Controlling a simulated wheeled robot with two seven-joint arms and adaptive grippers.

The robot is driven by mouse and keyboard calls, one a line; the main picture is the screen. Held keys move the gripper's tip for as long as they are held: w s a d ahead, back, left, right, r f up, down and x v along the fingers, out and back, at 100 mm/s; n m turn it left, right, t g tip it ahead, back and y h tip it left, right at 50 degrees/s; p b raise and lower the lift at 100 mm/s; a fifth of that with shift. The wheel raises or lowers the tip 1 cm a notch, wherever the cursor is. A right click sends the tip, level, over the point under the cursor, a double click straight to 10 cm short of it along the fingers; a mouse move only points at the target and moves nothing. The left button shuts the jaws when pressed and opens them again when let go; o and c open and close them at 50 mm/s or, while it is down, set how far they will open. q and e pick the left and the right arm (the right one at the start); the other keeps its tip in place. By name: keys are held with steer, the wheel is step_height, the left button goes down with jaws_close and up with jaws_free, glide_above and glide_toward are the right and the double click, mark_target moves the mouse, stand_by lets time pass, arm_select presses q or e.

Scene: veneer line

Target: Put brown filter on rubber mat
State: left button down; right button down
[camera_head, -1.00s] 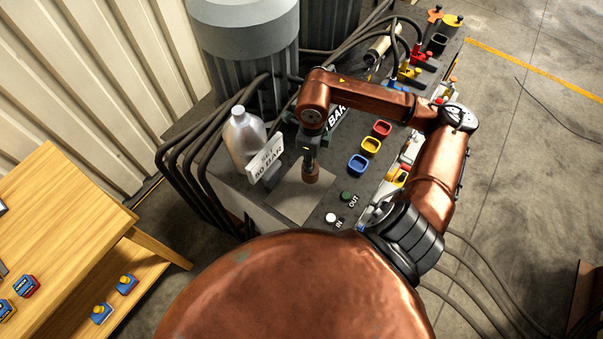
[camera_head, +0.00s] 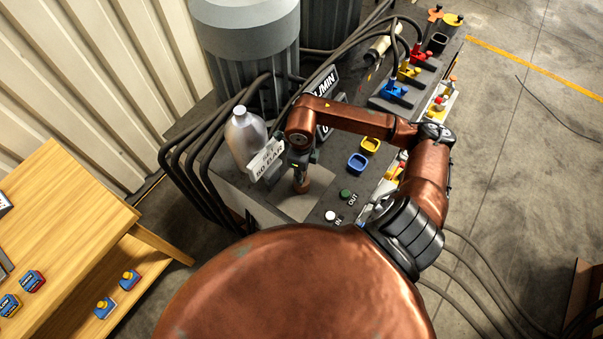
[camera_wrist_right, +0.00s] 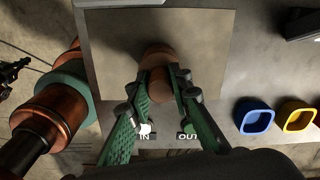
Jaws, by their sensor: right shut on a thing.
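The brown filter (camera_head: 302,187) is a small round copper-brown piece, held in my right gripper (camera_head: 300,164). In the right wrist view the green fingers of this gripper (camera_wrist_right: 165,82) are closed on the filter (camera_wrist_right: 158,58) from both sides. The rubber mat (camera_head: 290,210) is a flat grey-beige square on the dark bench top. It also shows in the right wrist view (camera_wrist_right: 112,45), with the filter over its middle near the lower edge. I cannot tell if the filter touches the mat.
Blue (camera_head: 357,163) and yellow (camera_head: 370,145) square sockets lie to the right. Green (camera_head: 346,195) and white (camera_head: 330,216) buttons sit near the mat. A wooden table (camera_head: 70,220) is at the left.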

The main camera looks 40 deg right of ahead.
steer(key=c, duration=1.8)
jaws_free()
steer(key=shift+o, duration=0.2)
steer(key=shift+r, duration=0.1)
step_height(320, 180, up, 11)
steer(key=shift+b, duration=0.8)
steer(key=shift+r, duration=0.55)
